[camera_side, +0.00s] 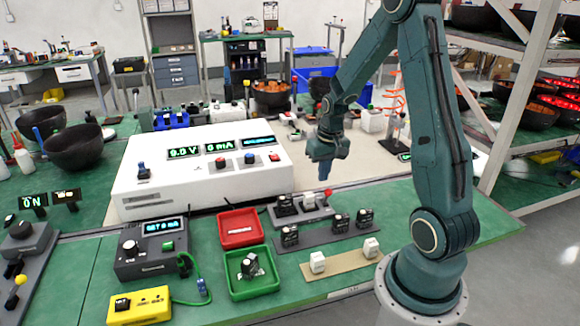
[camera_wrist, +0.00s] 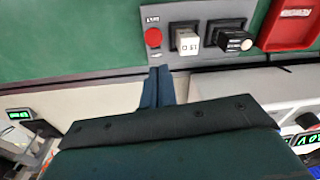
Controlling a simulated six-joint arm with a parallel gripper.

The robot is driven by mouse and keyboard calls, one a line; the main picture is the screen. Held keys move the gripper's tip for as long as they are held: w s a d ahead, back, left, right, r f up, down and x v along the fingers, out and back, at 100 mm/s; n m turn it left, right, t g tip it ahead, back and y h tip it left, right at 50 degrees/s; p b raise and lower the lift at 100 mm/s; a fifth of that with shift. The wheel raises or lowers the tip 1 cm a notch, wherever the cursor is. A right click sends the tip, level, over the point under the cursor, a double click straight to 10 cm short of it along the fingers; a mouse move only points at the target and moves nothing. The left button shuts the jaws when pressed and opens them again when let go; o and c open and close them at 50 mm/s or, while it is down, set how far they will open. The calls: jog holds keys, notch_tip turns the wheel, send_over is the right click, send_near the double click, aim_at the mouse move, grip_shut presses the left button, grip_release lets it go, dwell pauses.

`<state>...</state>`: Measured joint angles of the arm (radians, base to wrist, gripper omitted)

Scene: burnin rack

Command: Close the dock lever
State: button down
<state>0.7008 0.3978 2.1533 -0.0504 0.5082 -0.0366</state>
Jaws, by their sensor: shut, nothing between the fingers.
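The dock is a grey plate (camera_side: 296,217) behind the dark strip, and it also shows at the top of the wrist view (camera_wrist: 210,28). The dock lever has a red knob (camera_side: 328,192) at the dock's right end, which is a round red spot in the wrist view (camera_wrist: 153,37). Its shaft is too small to make out. A white block (camera_wrist: 186,42) and a black block (camera_wrist: 232,40) sit on the dock beside it. My gripper (camera_side: 325,172) is shut and empty, pointing down above and behind the red knob. Its blue fingertips (camera_wrist: 157,72) appear apart from the knob.
A white power supply (camera_side: 200,165) stands left of my gripper. Red (camera_side: 240,242) and green (camera_side: 237,295) trays lie left of the dock. A dark strip (camera_side: 330,234) with black blocks and a tan strip (camera_side: 340,262) with white blocks lie in front.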

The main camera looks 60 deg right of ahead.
dwell(0.4)
notch_tip(320, 180, up, 8)
jog(key=r, duration=0.1)
send_over(328, 193)
jog(key=shift+f, duration=0.25)
dwell(0.8)
jog(key=s+a+r+n+t, duration=0.1)
jog(key=s+a+r+n, duration=0.1)
jog(key=a, duration=0.5)
jog(key=s+a+r+n+t, duration=0.2)
jog(key=s+a+r+n, duration=0.1)
jog(key=a, duration=0.4)
jog(key=s+a+r+n+t, duration=0.1)
jog(key=s+a+r+n, duration=0.1)
jog(key=s+a+r, duration=0.2)
notch_tip(328, 193, up, 2)
jog(key=a, duration=0.2)
jog(key=shift+s+a+r+t, duration=0.25)
jog(key=shift+s+a+t, duration=0.05)
jog(key=shift+a, duration=0.1)
